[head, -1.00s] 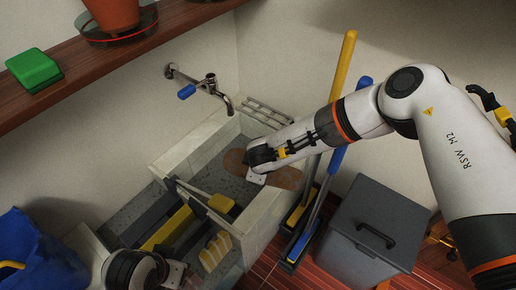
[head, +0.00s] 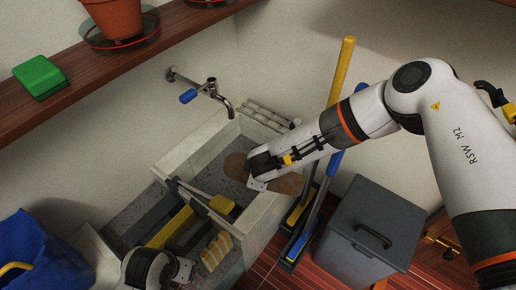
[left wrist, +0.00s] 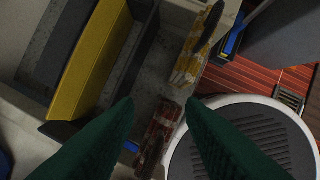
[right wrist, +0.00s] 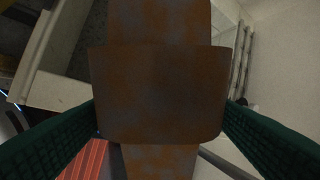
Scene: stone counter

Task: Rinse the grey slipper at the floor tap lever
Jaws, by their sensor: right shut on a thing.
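The grey slipper (head: 290,184) is largely covered in rusty brown dirt. My right gripper (head: 258,184) is shut on it and holds it over the tiled basin (head: 262,222). It fills the middle of the right wrist view (right wrist: 155,95), between my right fingers. The wall tap (head: 211,84) has a blue lever (head: 187,96) pointing left and a curved spout (head: 230,109). The slipper appears below the spout in the head view. No water shows. My left gripper (head: 182,270) is low at the front; its fingers are apart and empty in the left wrist view (left wrist: 160,104).
Grey and yellow boards (head: 172,225) stand in a front compartment beside a yellow striped object (head: 215,250). A red striped object (left wrist: 158,130) lies near my left fingers. Brooms (head: 325,150) and a grey bin (head: 370,228) stand right. A blue bucket (head: 38,255) is left.

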